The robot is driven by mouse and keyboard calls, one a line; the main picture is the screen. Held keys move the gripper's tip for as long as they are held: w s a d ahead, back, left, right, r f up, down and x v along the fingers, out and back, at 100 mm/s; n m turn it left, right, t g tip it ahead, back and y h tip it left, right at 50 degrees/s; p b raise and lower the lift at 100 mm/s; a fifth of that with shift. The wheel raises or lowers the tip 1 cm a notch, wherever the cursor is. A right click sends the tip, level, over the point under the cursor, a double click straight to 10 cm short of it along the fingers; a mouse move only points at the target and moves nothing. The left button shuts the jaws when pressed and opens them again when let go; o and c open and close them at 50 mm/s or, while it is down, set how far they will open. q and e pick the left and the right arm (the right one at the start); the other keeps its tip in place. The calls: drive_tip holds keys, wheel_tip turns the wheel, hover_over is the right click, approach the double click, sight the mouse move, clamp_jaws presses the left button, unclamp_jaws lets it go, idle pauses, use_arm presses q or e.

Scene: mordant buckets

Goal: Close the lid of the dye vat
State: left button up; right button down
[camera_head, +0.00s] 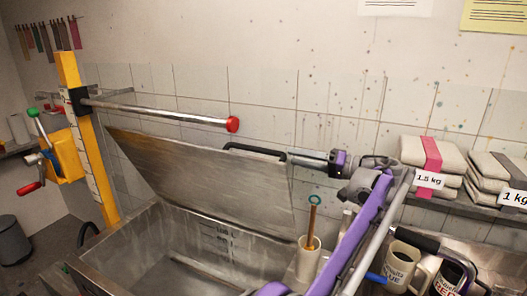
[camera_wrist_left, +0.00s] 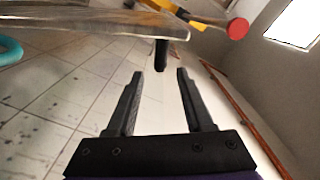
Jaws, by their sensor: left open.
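The dye vat (camera_head: 132,243) is a grey metal tub at the lower left of the head view. Its flat metal lid (camera_head: 205,170) stands open, tilted back toward the tiled wall. A black bar handle (camera_head: 248,149) runs along the lid's upper edge. My left gripper (camera_head: 290,156) is open at the handle's right end. In the left wrist view, my left gripper (camera_wrist_left: 160,74) has its fingers apart, and the dark handle end (camera_wrist_left: 161,56) shows just beyond and between the tips. The lid's edge (camera_wrist_left: 110,24) is above them. My right gripper is not in view.
A metal rod with a red end (camera_head: 165,113) juts from a yellow post (camera_head: 88,150) above the lid. A wooden-handled tool in a pale holder (camera_head: 308,258) stands right of the vat. Mugs (camera_head: 400,265) and folded cloth stacks (camera_head: 430,165) are farther right.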

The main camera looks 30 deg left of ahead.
sight(266, 152)
use_arm(q)
drive_tip(key=a, duration=1)
drive_tip(key=shift+s+b, duration=0.3)
drive_tip(key=shift+b, duration=0.1)
clamp_jaws()
idle(0.8)
